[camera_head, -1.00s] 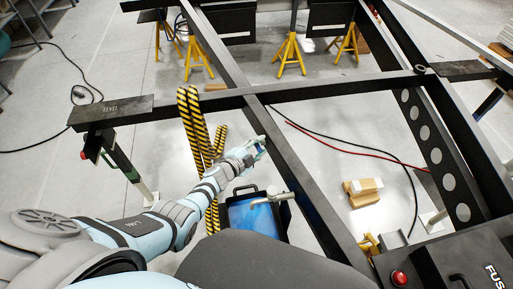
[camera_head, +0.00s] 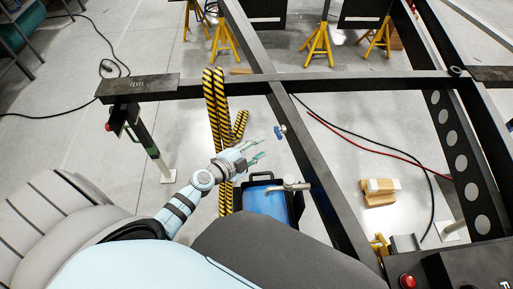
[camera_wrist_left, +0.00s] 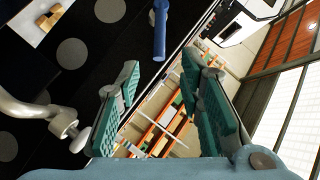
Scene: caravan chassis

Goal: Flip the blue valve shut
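The blue valve (camera_head: 280,132) is a small blue lever on the side of the long dark chassis beam (camera_head: 298,160). In the left wrist view its blue handle (camera_wrist_left: 160,32) shows at the top, beyond the fingertips. My left gripper (camera_head: 262,148) is open and empty, just left of and a little below the valve in the head view, apart from it. Its two green-padded fingers (camera_wrist_left: 160,64) stand wide apart in the wrist view. My right gripper is not in view.
A blue container (camera_head: 264,206) stands on the floor below my left gripper, with a grey pipe end (camera_head: 290,187) beside it. Yellow-black striped posts (camera_head: 215,115) stand behind the wrist. A cross beam (camera_head: 340,82) runs behind. Wooden blocks (camera_head: 380,192) lie right of the long beam.

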